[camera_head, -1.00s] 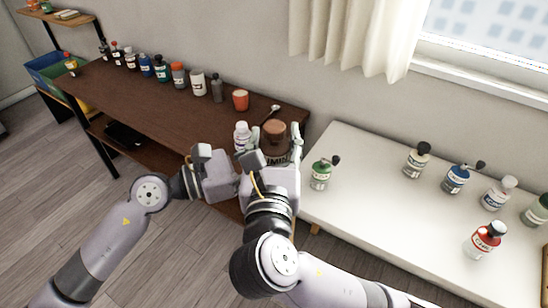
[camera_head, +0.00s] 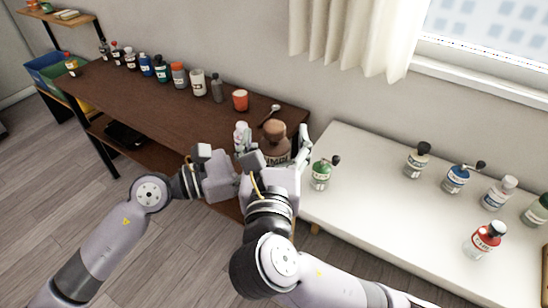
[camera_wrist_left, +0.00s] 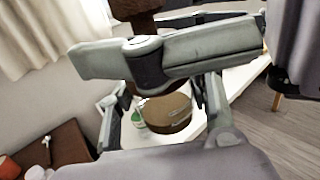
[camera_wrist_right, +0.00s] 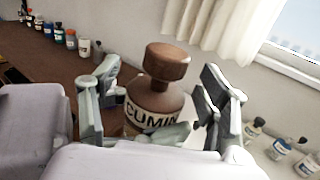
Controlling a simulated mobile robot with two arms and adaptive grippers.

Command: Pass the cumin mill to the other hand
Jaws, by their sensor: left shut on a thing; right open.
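The cumin mill (camera_head: 275,138) is a brown bottle with a rounded brown cap and a "CUMIN" label. It is upright in the right wrist view (camera_wrist_right: 154,98). My left gripper (camera_wrist_right: 152,134) is shut on its lower body, with grey fingers crossing below the label. My right gripper (camera_wrist_right: 158,98) is open, with one finger on each side of the mill and visible gaps beside it. In the left wrist view the brown body (camera_wrist_left: 166,112) shows partly behind grey finger parts. The mill's base is hidden in the head view.
A dark brown table (camera_head: 150,105) carries a row of several bottles, a red cup (camera_head: 240,100) and a spoon (camera_head: 270,114). A white table (camera_head: 385,210) on the right carries several bottles, with a green one (camera_head: 320,176) close to my right gripper. The white table's middle is clear.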

